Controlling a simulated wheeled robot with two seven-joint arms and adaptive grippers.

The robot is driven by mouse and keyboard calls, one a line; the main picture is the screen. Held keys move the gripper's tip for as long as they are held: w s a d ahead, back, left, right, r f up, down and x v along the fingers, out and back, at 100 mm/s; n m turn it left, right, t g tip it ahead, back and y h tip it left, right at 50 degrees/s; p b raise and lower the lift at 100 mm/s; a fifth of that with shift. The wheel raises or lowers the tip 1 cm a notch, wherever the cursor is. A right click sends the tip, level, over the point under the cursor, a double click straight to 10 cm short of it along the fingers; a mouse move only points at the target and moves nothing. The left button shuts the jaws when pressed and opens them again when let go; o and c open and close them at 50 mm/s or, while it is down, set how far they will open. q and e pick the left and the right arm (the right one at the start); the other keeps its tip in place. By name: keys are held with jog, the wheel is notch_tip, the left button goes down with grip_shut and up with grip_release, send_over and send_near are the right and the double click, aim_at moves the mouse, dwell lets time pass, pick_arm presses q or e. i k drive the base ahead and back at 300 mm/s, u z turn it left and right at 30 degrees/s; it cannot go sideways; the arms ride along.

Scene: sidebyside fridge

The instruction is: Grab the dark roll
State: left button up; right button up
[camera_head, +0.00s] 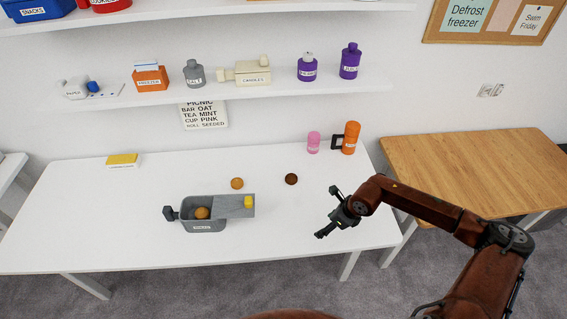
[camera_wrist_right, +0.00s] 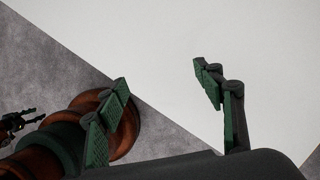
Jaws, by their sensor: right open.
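The dark roll (camera_head: 291,179) is a small round dark brown bun. It lies alone on the white table (camera_head: 110,220), right of a lighter roll (camera_head: 237,183). My right gripper (camera_head: 327,212) is open and empty, to the right of the dark roll and nearer the front edge, apart from it.
A shelf (camera_head: 240,88) hangs above. The table around the dark roll is clear.

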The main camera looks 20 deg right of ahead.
aim_at(291, 179)
jog(key=i, duration=0.95)
